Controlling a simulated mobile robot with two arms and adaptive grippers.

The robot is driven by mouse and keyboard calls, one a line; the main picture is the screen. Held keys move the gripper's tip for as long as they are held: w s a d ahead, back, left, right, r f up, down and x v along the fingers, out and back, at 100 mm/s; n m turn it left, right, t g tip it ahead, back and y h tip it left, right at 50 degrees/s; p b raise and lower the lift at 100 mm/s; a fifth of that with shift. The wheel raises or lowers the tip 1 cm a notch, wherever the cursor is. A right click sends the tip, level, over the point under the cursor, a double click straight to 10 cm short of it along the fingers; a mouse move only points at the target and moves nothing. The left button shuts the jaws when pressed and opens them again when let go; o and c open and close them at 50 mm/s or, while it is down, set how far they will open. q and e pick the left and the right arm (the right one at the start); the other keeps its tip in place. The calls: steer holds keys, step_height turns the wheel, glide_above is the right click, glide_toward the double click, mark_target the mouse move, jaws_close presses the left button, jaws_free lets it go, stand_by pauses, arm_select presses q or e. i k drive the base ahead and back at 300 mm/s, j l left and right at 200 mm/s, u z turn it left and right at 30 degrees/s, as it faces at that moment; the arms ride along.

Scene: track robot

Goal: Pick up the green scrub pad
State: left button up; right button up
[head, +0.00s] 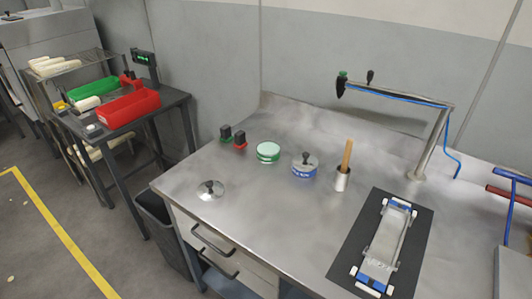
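A small block with a black upper part and a green base, which looks like the green scrub pad (225,138), stands on the steel workbench (215,240) towards its back left. A similar block with a red base (240,143) stands close beside it on the right. A round green and white tin or disc (268,152) sits further right; I cannot tell exactly what it is. Neither of my grippers shows in the head view.
A shallow metal dish or lid (210,190), a blue-banded round tin (304,165) and a cup with a wooden handle (342,178) stand on the bench. A black mat (347,257) holds a metal fixture. A bent pipe (428,145) rises behind. A side table (178,97) holds trays.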

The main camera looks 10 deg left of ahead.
mark_target(226, 137)
steer(key=j+z, duration=0.1)
steer(key=z, duration=0.4)
steer(key=j+z, duration=0.35)
steer(key=j, duration=0.2)
steer(key=j+z, duration=0.3)
steer(key=j, duration=0.3)
steer(key=k+j+z, duration=0.15)
steer(key=j+z, duration=0.2)
steer(key=j, duration=0.2)
